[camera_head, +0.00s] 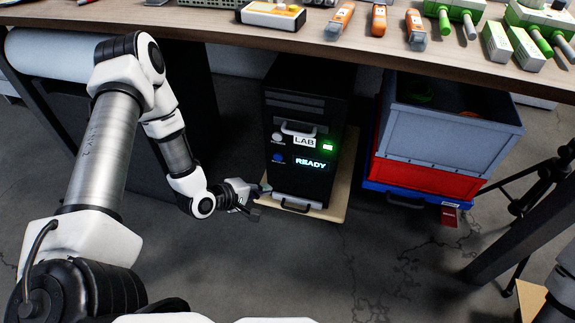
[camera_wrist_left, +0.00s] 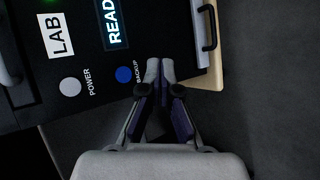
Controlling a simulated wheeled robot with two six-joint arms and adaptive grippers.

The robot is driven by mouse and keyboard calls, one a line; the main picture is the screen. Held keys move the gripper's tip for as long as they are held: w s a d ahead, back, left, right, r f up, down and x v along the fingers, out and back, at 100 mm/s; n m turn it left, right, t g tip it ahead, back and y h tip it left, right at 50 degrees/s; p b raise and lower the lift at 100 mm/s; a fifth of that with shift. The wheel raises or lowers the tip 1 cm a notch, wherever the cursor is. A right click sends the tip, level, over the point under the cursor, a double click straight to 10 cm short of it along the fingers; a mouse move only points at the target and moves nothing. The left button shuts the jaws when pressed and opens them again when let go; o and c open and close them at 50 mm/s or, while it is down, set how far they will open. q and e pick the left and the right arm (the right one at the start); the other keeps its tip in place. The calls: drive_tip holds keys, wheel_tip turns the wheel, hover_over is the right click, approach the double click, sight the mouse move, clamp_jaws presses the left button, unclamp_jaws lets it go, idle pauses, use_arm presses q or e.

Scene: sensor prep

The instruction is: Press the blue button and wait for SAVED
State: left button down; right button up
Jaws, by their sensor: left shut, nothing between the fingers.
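The black computer tower (camera_head: 300,180) stands under the table, with a white LAB label (camera_head: 304,142) and a display (camera_head: 310,162) reading READY. The blue button (camera_head: 277,158) is on the tower's front, below a grey power button (camera_head: 277,137). In the left wrist view the blue button (camera_wrist_left: 124,74) is labelled BACKUP and the grey button (camera_wrist_left: 70,87) is labelled POWER. My left gripper (camera_head: 262,198) is shut and empty, low at the tower's lower left front. In the wrist view its fingertips (camera_wrist_left: 160,68) are just beside the blue button; whether they touch the tower cannot be told.
The tower stands on a wooden board (camera_head: 338,200). Grey and red crates (camera_head: 440,130) on a blue base stand to its right. The tabletop (camera_head: 350,52) above carries orange tools and green-handled items. A tripod (camera_head: 530,195) is at the right. The floor in front is clear.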

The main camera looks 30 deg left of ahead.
sight(278, 157)
idle(0.3)
use_arm(q)
drive_tip(key=w+a+b, duration=0.2)
drive_tip(key=w, duration=0.6)
drive_tip(key=shift+w, duration=0.3)
idle(1.2)
drive_tip(key=shift+w+a, duration=0.1)
drive_tip(key=shift+w, duration=0.3)
